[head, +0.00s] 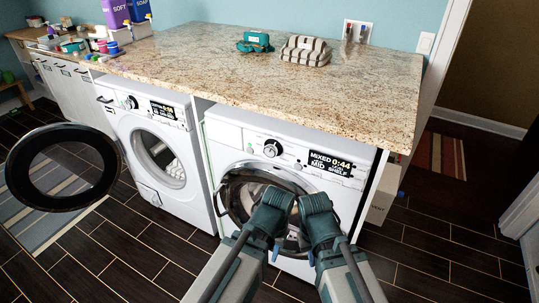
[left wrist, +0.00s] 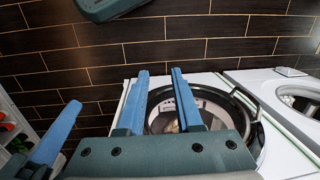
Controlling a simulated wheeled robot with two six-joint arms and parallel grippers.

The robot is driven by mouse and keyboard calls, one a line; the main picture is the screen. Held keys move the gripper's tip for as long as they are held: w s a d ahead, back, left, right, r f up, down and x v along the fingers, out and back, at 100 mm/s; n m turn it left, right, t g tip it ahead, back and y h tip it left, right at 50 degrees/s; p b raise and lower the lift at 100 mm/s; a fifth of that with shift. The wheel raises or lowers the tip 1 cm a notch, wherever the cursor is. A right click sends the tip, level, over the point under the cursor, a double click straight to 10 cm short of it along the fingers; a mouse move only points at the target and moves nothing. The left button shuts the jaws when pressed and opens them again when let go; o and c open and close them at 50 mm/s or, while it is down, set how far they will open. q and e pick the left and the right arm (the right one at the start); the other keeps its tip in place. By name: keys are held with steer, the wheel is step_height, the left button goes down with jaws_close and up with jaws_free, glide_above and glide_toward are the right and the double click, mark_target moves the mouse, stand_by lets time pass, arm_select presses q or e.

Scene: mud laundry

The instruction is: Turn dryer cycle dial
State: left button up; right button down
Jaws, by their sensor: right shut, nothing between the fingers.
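Two white front-loading machines stand under the counter; no label shows which is the dryer. The right machine (head: 226,135) has a round dark-rimmed dial (head: 272,148) beside a display reading "MIXED 0:44 MID SHELF". The left machine (head: 118,122) has a similar dial (head: 131,102) and a smaller display. My left gripper (head: 276,250) is in front of the right machine's round door, below its dial; its two blue fingers are apart and empty in the left wrist view (left wrist: 163,72). My right gripper (head: 312,258) is beside it, shut and empty, also below the dial.
A black-rimmed round door (head: 65,208) stands wide open at the left. The granite counter (head: 210,55) overhangs the panels and holds folded striped towels (head: 305,50) and a teal item (head: 255,41). Dark tiled floor (head: 440,255) is clear at the right.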

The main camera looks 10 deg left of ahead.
arm_select(q)
steer(key=o, duration=0.9)
steer(key=w+a+f+n+b, duration=0.1)
steer(key=f+b, duration=0.2)
steer(key=w+a+f+n+h+b, duration=0.1)
steer(key=w+a+f+b, duration=0.1)
steer(key=f+b, duration=0.1)
steer(key=w+a+f+n+t+b, duration=0.1)
steer(key=a+f+b, duration=0.1)
steer(key=f, duration=0.3)
steer(key=shift+w+a+f+h+b, duration=0.1)
steer(key=shift+w+f+h+b, duration=0.25)
steer(key=shift+b, duration=0.55)
steer(key=n+t+h+b, duration=0.5)
steer(key=n+t, duration=1.1)
steer(key=n, duration=1.4)
glide_toward(269, 153)
steer(key=shift+h, duration=0.65)
steer(key=x, duration=0.3)
steer(key=p+x, duration=0.1)
steer(key=x, duration=0.5)
steer(key=shift+w+a+f, duration=0.25)
steer(key=shift+w+a, duration=0.05)
steer(key=shift+c, duration=0.3)
steer(key=c, duration=1.3)
